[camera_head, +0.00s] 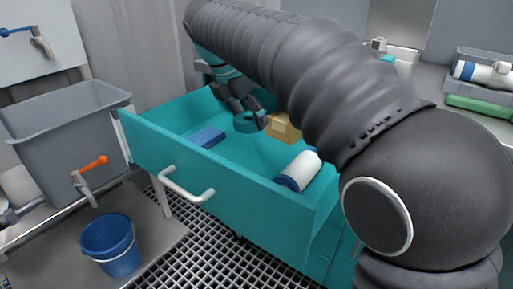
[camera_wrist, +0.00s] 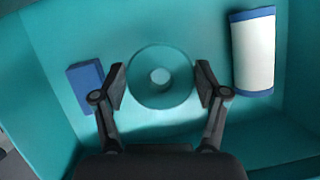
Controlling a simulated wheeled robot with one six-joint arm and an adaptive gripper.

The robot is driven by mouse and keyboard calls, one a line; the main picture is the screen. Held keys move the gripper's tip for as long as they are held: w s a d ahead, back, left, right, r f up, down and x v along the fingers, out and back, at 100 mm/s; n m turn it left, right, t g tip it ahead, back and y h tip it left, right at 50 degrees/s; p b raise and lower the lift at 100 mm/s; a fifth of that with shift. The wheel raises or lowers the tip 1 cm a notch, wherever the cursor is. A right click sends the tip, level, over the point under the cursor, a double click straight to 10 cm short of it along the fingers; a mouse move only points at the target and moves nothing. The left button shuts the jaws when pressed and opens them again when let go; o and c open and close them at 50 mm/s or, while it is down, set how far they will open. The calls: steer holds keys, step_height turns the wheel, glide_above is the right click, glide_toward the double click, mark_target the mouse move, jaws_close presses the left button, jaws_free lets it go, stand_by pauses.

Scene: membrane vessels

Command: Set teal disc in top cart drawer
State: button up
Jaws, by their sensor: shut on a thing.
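The teal disc (camera_wrist: 160,98), a flat ring with a round hole in its middle, sits between the two fingers of my gripper (camera_wrist: 161,84). My gripper (camera_head: 254,117) is shut on the disc by its rim, and the disc (camera_head: 246,126) also shows in the head view. Both are inside the open teal cart drawer (camera_head: 225,187), toward its back. I cannot tell whether the disc touches the drawer floor. My arm hides part of the drawer's right side in the head view.
The drawer also holds a blue block (camera_head: 207,137) at left, a white cylinder with blue ends (camera_head: 300,170) at right and a tan box (camera_head: 284,128) beside my gripper. A grey basin (camera_head: 65,130) stands left of the drawer, with a blue bucket (camera_head: 110,243) below.

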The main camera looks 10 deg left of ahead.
mark_target(238, 122)
steer(key=shift+d+f+b, duration=0.1)
steer(key=shift+f+b, duration=0.8)
steer(key=shift+f, duration=3.35)
steer(key=shift+f, duration=0.15)
steer(key=o, duration=1.2)
steer(key=p+v, duration=0.2)
steer(key=v, duration=1)
steer(key=shift+p, duration=0.35)
